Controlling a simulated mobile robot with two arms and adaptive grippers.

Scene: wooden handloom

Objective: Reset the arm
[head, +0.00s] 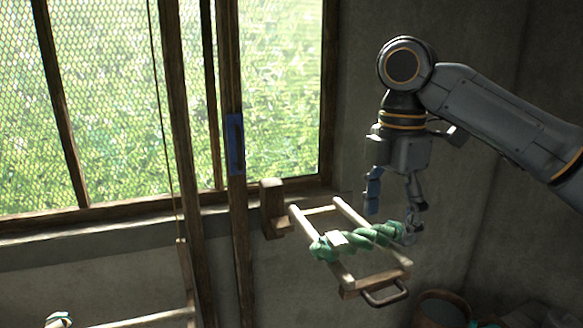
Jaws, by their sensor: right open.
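My right arm comes in from the right, and my right gripper (392,211) hangs with its fingers pointing down. Its fingers are open and apart. They are above the right end of a twisted green skein (358,238), which lies across a wooden rack (378,281) with two pale rods. One fingertip overlaps the skein's right end in the picture; I cannot tell if it touches. A small white piece is around or on the skein near its left part. My left gripper is not in view.
The rack juts out by a wooden block (273,207) under the window and has a metal handle (384,295) at its front. Wooden posts (243,235) stand to the left, one with a blue piece (234,144). A bucket (440,309) stands at the lower right.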

